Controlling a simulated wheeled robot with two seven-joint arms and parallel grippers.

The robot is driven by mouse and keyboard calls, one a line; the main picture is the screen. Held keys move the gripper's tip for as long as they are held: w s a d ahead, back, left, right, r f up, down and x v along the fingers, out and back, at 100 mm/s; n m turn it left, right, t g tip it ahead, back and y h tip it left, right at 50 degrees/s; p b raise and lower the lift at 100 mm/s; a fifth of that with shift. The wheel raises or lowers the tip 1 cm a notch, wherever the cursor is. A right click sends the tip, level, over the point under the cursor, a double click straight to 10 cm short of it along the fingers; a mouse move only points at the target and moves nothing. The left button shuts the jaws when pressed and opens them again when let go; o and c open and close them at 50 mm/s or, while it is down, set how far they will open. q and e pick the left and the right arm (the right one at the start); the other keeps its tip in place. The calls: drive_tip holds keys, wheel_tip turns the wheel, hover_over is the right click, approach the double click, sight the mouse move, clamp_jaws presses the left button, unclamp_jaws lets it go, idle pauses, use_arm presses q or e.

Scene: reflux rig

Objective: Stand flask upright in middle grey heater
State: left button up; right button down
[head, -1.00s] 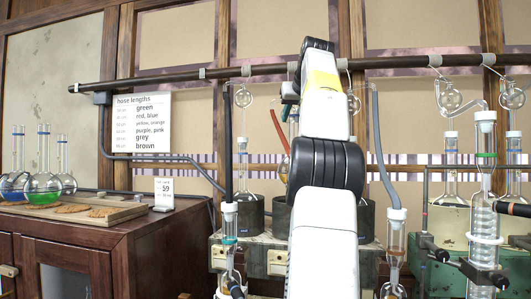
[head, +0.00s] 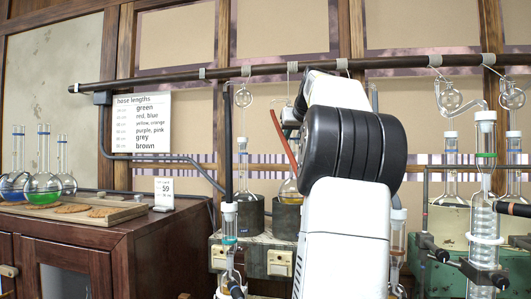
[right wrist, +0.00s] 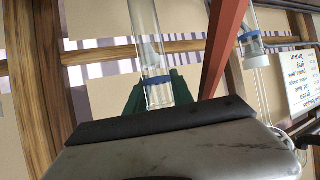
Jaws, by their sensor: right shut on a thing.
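The flask (head: 290,187), clear glass with amber liquid, shows low beside my right arm in the head view. It is at the top of the middle grey heater (head: 286,220) and looks about upright. The arm hides its neck and right side, so I cannot tell whether it rests on the heater. In the right wrist view, the green fingers of my right gripper (right wrist: 157,93) are shut on the flask's glass neck (right wrist: 151,60), by a blue band. In the head view my arm mostly hides that gripper. My left gripper is out of view.
A flask stands in the left grey heater (head: 250,214), close by. A dark rail (head: 220,73) crosses above. Glass condensers (head: 484,200) stand at right; a wooden cabinet (head: 70,250) with flasks is at left.

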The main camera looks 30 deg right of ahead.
sight(293, 151)
wheel_tip(293, 151, down, 3)
drive_tip(key=shift+s+f, duration=0.1)
drive_tip(key=shift+f, duration=0.05)
drive_tip(key=shift+w+d+f, duration=0.15)
drive_tip(key=shift+w+f, duration=0.05)
drive_tip(key=shift+f, duration=0.35)
drive_tip(key=c, duration=1.1)
unclamp_jaws()
drive_tip(key=v, duration=1.2)
